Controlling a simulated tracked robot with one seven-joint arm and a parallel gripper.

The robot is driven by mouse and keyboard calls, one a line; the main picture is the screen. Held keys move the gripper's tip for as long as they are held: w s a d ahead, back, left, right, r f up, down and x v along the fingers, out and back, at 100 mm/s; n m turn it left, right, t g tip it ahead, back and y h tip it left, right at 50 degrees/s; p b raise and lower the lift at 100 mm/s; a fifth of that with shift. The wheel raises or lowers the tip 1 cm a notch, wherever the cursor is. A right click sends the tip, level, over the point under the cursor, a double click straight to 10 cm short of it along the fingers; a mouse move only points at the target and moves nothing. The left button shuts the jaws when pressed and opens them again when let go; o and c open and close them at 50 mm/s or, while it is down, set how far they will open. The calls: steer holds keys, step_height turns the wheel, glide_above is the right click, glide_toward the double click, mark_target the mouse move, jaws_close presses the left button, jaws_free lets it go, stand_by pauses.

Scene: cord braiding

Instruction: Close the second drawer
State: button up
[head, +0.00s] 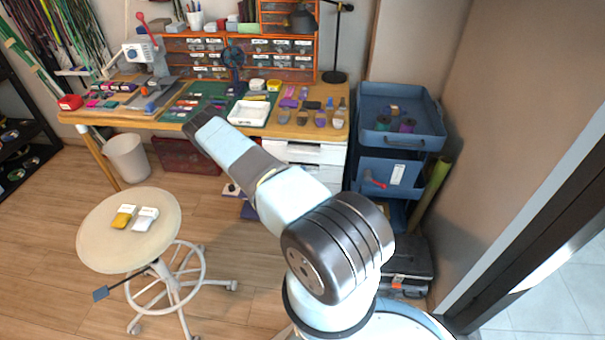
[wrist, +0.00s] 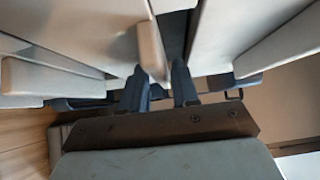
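The white drawer unit (head: 318,153) stands under the right end of the desk, partly hidden by my arm. The head view does not show clearly which drawer is the second one or how far it is out. In the wrist view, pale panels of the unit fill the left (wrist: 60,28) and right (wrist: 222,40), with a dark gap between. A pale projecting bar (wrist: 150,48) reaches down between my fingertips, nearer the left one. My gripper (wrist: 160,75) has its two dark fingers apart. I cannot tell whether either touches the bar. My arm hides the gripper in the head view.
A blue cart (head: 400,140) stands close to the unit's right. A round stool (head: 105,243) with two small packs is at the front left. The desk (head: 345,125) carries tools and trays. A white bin (head: 126,160) stands under its left end.

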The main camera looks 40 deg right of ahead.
steer(key=a, duration=1.3)
steer(key=shift+a, duration=0.4)
steer(key=shift+f, duration=0.1)
steer(key=s+a+r+m+g+y, duration=0.1)
steer(key=a+r+m+y, duration=0.2)
steer(key=r+m, duration=0.75)
steer(key=s+a+r+m+g+y, duration=0.1)
steer(key=s+a+r+m+y, duration=0.2)
steer(key=r, duration=1.4)
steer(key=a+r+m+g+y, duration=0.15)
steer(key=r+m+y, duration=0.4)
steer(key=r, duration=0.85)
steer(key=s+a+r+m+t+y, duration=0.25)
steer(key=s+r+m, duration=0.25)
steer(key=s+r, duration=0.25)
steer(key=s+a+r+m+t+y, duration=0.1)
steer(key=s+a+r+m, duration=0.4)
steer(key=r, duration=0.3)
steer(key=s+a+r+m+t+y, duration=0.1)
steer(key=s+a+r+m+t, duration=0.1)
steer(key=s, duration=0.6)
steer(key=s+a+r+m+t+y, duration=0.2)
steer(key=s+a+r+m+t, duration=0.1)
steer(key=s, duration=0.5)
steer(key=shift+s+a+r+m+t, duration=0.3)
steer(key=shift+a+r+m, duration=0.25)
steer(key=shift+r+m, duration=0.55)
steer(key=shift+r, duration=0.1)
